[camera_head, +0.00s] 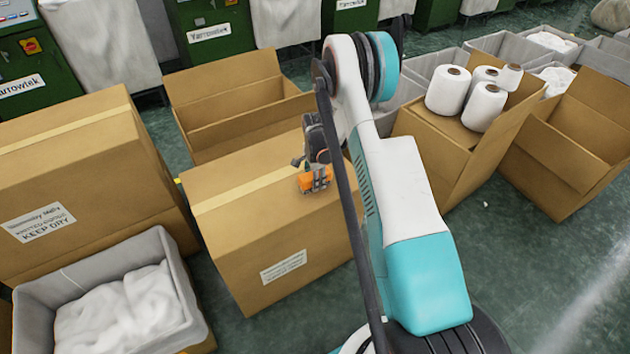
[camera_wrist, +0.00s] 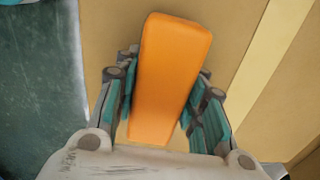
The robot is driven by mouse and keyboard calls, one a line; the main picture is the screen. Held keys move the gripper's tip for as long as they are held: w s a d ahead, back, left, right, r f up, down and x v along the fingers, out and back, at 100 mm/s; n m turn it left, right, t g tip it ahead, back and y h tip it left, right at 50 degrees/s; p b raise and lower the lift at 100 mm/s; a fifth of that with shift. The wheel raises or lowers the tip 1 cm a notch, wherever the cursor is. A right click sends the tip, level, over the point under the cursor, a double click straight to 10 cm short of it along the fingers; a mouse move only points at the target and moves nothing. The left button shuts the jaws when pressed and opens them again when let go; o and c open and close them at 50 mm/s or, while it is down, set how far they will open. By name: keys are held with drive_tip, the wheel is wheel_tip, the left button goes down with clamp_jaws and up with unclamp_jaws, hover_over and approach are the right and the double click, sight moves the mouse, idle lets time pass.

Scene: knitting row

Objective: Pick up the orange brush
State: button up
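The orange brush (camera_head: 314,181) is a small orange block at the top of the closed cardboard box in the middle, near its right end. In the wrist view the brush (camera_wrist: 167,78) shows as a long, smooth orange back, slightly tilted, between the fingers. My gripper (camera_head: 316,167) points down over it. In the wrist view the teal and grey fingers of my gripper (camera_wrist: 166,95) lie close against both long sides of the brush and look shut on it. The brush's underside is hidden, and I cannot tell whether it still touches the box.
The closed cardboard box (camera_head: 235,230) has a pale tape strip. Another closed box (camera_head: 95,150) stands left, with a grey bin (camera_head: 180,300) of white cloth in front. Open boxes stand behind and right, one with white yarn cones (camera_head: 447,90). Green floor shows at lower right.

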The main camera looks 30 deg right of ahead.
drive_tip(key=shift+r, duration=0.15)
wheel_tip(320, 180, up, 20)
drive_tip(key=p, duration=0.7)
drive_tip(key=shift+o, duration=1.1)
drive_tip(key=shift+a, duration=0.1)
drive_tip(key=shift+c, duration=0.3)
